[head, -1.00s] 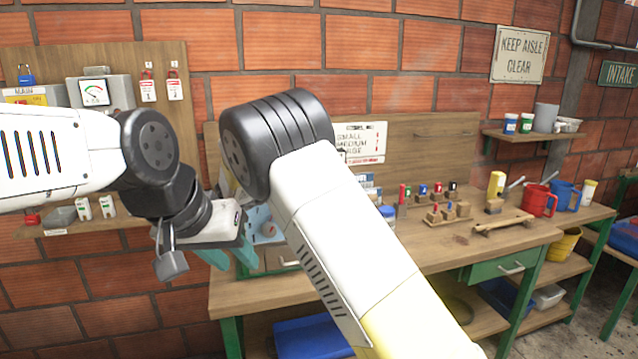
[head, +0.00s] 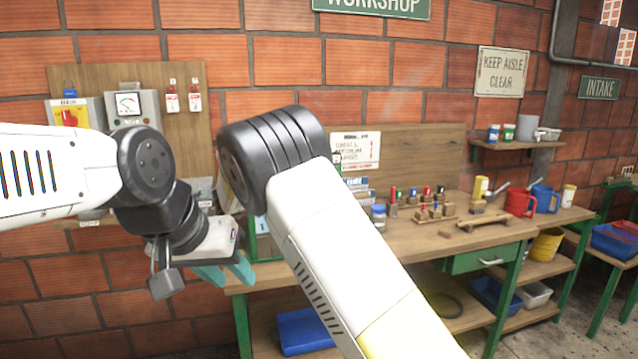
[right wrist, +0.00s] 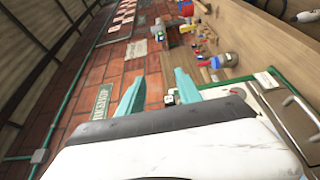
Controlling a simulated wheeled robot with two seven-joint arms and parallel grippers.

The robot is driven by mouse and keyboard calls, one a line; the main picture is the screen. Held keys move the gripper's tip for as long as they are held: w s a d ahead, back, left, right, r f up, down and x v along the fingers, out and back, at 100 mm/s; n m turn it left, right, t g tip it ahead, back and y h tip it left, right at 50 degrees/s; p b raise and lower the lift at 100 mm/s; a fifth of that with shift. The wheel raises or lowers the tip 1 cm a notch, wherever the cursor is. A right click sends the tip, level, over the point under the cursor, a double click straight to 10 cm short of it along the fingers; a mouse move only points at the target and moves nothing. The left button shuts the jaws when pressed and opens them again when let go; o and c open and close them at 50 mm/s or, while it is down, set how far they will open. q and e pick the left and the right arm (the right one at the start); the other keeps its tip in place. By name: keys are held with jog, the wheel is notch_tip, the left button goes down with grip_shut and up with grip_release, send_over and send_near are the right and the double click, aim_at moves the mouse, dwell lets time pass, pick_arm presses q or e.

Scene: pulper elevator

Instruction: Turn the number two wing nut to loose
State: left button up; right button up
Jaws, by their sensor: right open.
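I cannot make out the number two wing nut in either view. My left gripper (head: 226,273) hangs at the left end of the workbench (head: 405,240), with its two teal fingers apart and nothing seen between them. My right forearm crosses the middle of the head view and hides part of the bench's left end; the right gripper does not show there. In the right wrist view my right gripper (right wrist: 158,90) is open and empty, with the bench and brick wall beyond it.
A wall board at left carries a meter box (head: 133,108), a red-and-yellow switch box (head: 72,115) and red-and-white tags (head: 183,96). A blue bin (head: 303,331) sits below.

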jog(key=shift+c, duration=0.2)
jog(key=shift+f, duration=0.15)
jog(key=shift+c, duration=0.6)
jog(key=w+a+f+n+g+y, duration=0.1)
jog(key=w+f+n+g+y, duration=0.2)
jog(key=f+y, duration=1.35)
jog(key=w+d+r+m+t+y, duration=0.1)
jog(key=w+d+r+m+t, duration=0.2)
jog(key=r+t, duration=0.3)
jog(key=w+d+r+m+t+y, duration=0.2)
jog(key=w+r+t, duration=0.1)
jog(key=r, duration=0.5)
jog(key=x, duration=0.6)
jog(key=shift+w+f, duration=0.25)
